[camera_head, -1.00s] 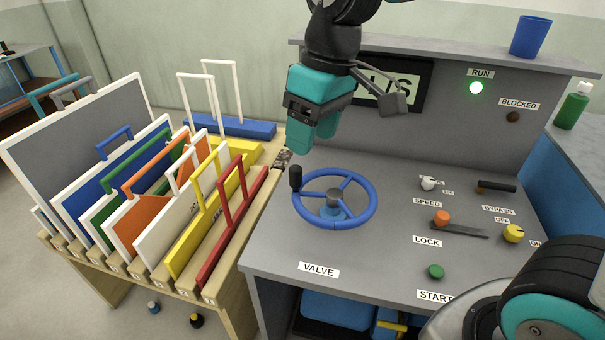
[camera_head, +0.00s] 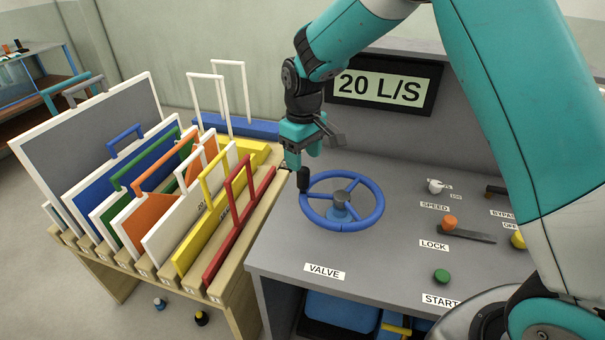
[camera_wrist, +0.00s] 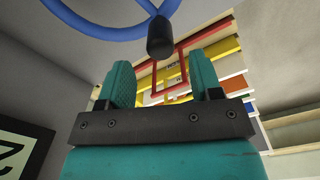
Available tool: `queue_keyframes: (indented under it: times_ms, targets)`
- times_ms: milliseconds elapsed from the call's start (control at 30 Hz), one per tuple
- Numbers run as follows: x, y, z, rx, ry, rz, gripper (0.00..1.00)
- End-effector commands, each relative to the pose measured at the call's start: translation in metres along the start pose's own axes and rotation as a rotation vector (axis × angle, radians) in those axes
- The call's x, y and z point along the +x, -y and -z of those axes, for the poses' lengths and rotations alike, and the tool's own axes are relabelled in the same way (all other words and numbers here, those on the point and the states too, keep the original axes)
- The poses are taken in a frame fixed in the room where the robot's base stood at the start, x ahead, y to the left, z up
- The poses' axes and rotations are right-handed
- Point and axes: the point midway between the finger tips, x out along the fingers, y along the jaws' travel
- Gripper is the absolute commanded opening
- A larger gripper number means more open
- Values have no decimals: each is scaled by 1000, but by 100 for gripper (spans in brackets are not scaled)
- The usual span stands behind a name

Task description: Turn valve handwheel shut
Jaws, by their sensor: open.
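The blue valve handwheel (camera_head: 368,222) lies flat above the grey console, over the VALVE label (camera_head: 324,272). Its black crank knob (camera_head: 303,180) stands up at the left of the rim. My gripper (camera_head: 294,165) points down just above and beside the knob, its fingers partly overlapping in this view. In the wrist view my gripper (camera_wrist: 150,85) is open, with two teal fingers apart and nothing between them. The knob (camera_wrist: 160,38) shows beyond the fingertips, slightly right of the middle, with part of the blue rim (camera_wrist: 95,25) behind it.
A wooden rack (camera_head: 228,285) of coloured framed panels stands left of the console, with the red handle (camera_head: 240,195) close to my gripper. The display (camera_head: 382,86) reads 20 L/S. Several knobs, including the orange lock knob (camera_head: 449,222) and green start button (camera_head: 441,276), sit on the right.

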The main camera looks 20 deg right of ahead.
Motion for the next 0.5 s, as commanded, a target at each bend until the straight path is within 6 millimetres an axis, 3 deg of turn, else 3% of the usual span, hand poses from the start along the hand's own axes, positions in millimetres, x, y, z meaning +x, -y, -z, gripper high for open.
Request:
queue_keyframes:
  times_ms: [200, 500]
  targets:
    - [42, 0, -1, 0, 4, 2, 59]
    - [67, 0, 0, 0, 0, 0, 59]
